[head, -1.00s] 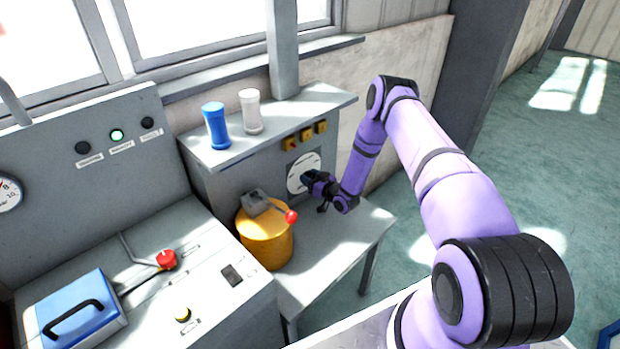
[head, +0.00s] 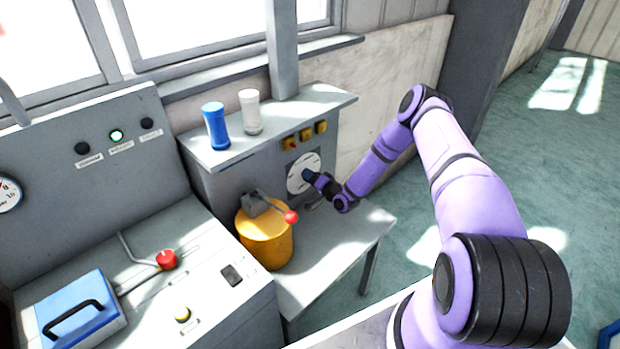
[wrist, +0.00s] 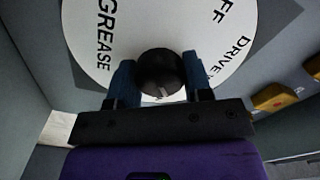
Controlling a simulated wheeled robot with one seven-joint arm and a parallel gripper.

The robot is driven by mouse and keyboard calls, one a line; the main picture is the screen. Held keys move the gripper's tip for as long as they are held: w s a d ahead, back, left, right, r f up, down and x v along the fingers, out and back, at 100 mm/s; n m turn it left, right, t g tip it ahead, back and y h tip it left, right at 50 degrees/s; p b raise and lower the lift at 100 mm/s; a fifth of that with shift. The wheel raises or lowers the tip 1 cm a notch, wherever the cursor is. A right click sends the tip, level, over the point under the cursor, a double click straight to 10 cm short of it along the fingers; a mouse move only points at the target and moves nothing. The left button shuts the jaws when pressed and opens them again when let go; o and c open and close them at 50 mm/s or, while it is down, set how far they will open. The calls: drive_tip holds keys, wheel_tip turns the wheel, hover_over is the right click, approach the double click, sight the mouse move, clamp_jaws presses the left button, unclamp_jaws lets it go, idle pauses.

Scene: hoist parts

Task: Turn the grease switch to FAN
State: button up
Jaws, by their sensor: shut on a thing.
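The grease switch is a round black knob (wrist: 160,75) on a white dial plate (wrist: 92,60), seen close up in the wrist view. The dial shows the words GREASE at left, part of OFF at top and DRIVE at right. The word FAN is not visible. A pale mark on the knob points toward the bottom of the wrist view. My gripper (wrist: 160,88) is shut on the knob, one blue finger on each side. In the head view the dial plate (head: 297,183) is on the grey cabinet front, with my gripper (head: 309,176) against it.
Yellow switches (head: 306,134) sit above the dial. A yellow drum (head: 264,243) with a red-ended lever (head: 290,217) stands left of my gripper. A blue cup (head: 216,128) and a white cup (head: 250,115) stand on the shelf above.

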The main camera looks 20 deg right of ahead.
drive_tip(key=shift+f+m, duration=0.1)
drive_tip(key=shift+m, duration=1.9)
drive_tip(key=o, duration=0.9)
drive_tip(key=shift+s, duration=0.1)
drive_tip(key=v, duration=1)
drive_tip(key=shift+s+d, duration=0.2)
drive_tip(key=shift+s, duration=0.1)
